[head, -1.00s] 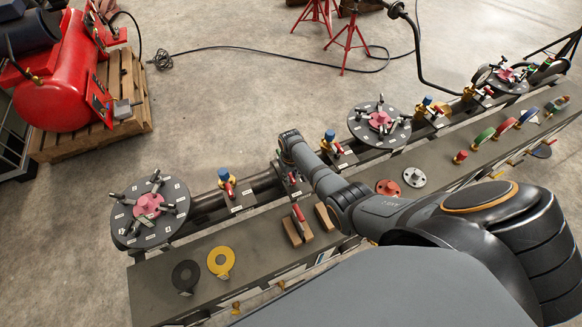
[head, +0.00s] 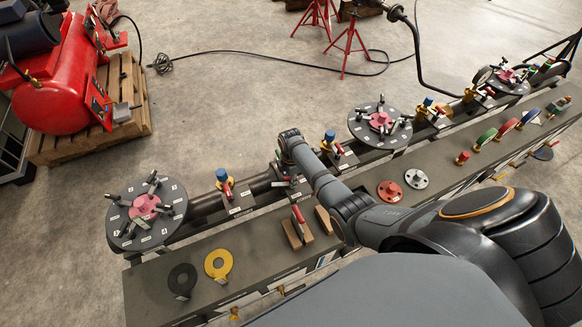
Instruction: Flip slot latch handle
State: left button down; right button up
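My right arm comes in from the right and reaches over the bench to the pipe. My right gripper (head: 287,171) points down at the pipe's middle, beside a small fitting with red on it (head: 291,182). The wrist hides much of the gripper, and I cannot tell whether its fingers are open or touch the fitting. Red-handled valves with blue caps sit on the pipe to the left (head: 225,182) and right (head: 331,146). Which handle is the slot latch is unclear. My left gripper is out of view.
Round grey flanges with pink centres stand along the pipe (head: 146,230) (head: 381,136). The bench (head: 240,247) carries a black ring (head: 182,278), a yellow ring (head: 218,263) and red and white discs (head: 389,190). A red compressor (head: 55,90) stands on a pallet at left.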

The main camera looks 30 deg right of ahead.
jog(key=n+p, duration=0.1)
jog(key=n, duration=0.3)
jog(key=shift+r, duration=0.15)
jog(key=shift+m, duration=0.3)
jog(key=shift+m+p, duration=0.45)
jog(key=shift+m, duration=0.45)
notch_tip(320, 180, up, 7)
jog(key=shift+f, duration=0.15)
